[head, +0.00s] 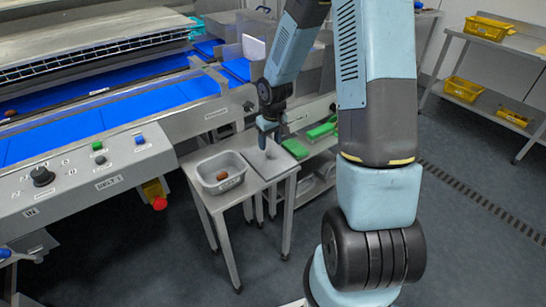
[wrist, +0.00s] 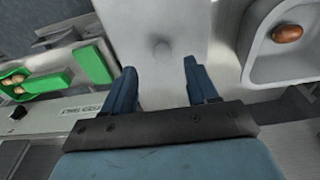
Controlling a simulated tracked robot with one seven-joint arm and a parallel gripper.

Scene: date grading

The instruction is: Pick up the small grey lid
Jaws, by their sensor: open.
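The small grey lid (head: 283,163) lies flat on a small metal stand, to the right of a grey tub (head: 205,173). In the wrist view the lid (wrist: 130,30) is a pale flat plate with a round knob (wrist: 162,48). My gripper (head: 267,138) points down over the lid. In the wrist view my gripper (wrist: 160,70) is open, with the knob showing just beyond and between its fingertips. Nothing is held. I cannot tell how high the fingertips are above the lid.
The tub holds a brown date (wrist: 288,34) and stands close beside the lid. A blue conveyor (head: 120,112) with a control panel (head: 85,180) is at the left. Green trays (head: 296,148) sit lower, behind the stand. Yellow crates (head: 463,88) are on a far rack.

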